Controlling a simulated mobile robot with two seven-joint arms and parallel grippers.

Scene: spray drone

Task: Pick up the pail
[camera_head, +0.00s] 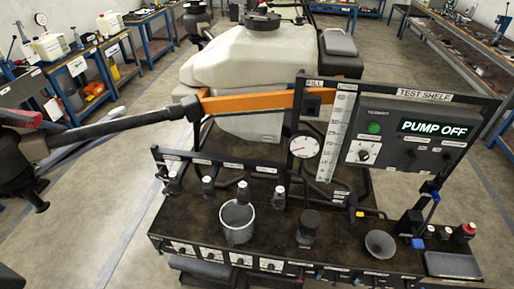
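The pail (238,232), a small light-grey open-topped bucket, stands upright on the dark test shelf (200,215), left of the shelf's middle. A nozzle-like fitting (243,192) on the back rail is just behind and above its rim. The pail's inside looks dark, and I cannot tell what it holds. No gripper shows in the head view, and nothing is seen holding the pail.
A black-capped container (308,226) and a grey funnel (380,244) stand to the pail's right. A control box (412,138) reads "PUMP OFF", beside a gauge (304,147). The drone's arm (110,127) and white tank (245,65) lie behind. Workbenches line the walls.

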